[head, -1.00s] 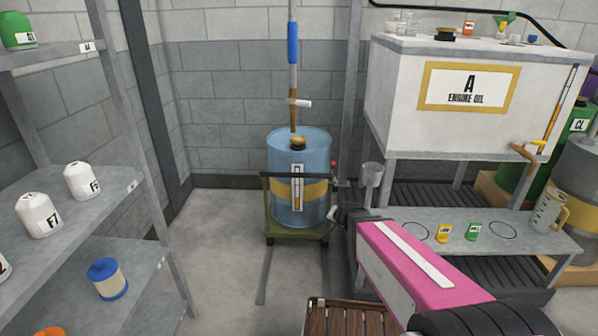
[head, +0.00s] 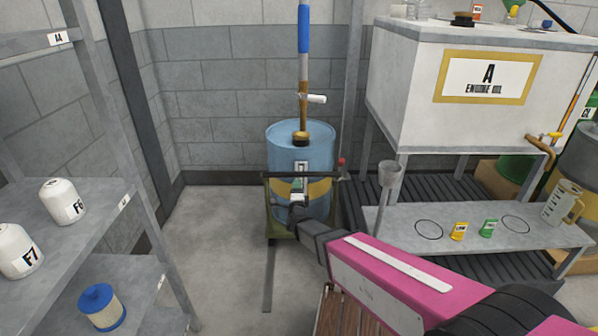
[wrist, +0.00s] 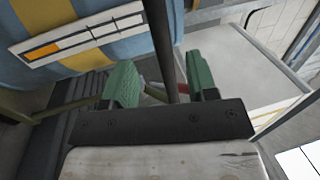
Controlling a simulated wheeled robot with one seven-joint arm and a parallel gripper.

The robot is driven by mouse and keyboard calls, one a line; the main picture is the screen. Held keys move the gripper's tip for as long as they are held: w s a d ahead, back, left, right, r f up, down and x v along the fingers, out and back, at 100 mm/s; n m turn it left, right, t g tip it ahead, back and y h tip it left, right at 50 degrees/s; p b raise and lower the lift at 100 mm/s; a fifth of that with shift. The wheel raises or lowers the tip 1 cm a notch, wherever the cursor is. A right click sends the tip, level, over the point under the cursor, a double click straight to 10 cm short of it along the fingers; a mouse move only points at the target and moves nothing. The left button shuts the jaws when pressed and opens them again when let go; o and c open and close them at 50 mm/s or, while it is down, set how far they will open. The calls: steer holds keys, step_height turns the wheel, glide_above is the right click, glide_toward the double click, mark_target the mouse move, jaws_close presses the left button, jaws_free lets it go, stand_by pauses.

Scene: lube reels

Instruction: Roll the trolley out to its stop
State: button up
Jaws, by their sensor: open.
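The trolley (head: 277,228) is a low green frame under a blue drum (head: 318,150) with a yellow band, near the back wall. Its dark push bar (head: 277,177) crosses the front of the drum; the bar also shows in the wrist view (wrist: 160,35). My gripper (head: 298,192) is at the bar, in front of the drum. In the wrist view its green fingers (wrist: 162,82) are open, with the bar passing between them and a gap on each side. My gripper hides part of the drum's lower front. No stop can be made out.
A floor strip (head: 268,275) runs forward from the trolley over clear floor. Shelving with bottles (head: 62,202) stands left. The engine oil tank (head: 410,110) and a low grey bench (head: 400,222) stand right. A pump with a blue grip (head: 304,30) rises above the drum.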

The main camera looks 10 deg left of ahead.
steer(key=x, duration=1)
steer(key=shift+w, duration=0.2)
steer(key=shift+a+r, duration=0.1)
jaws_close()
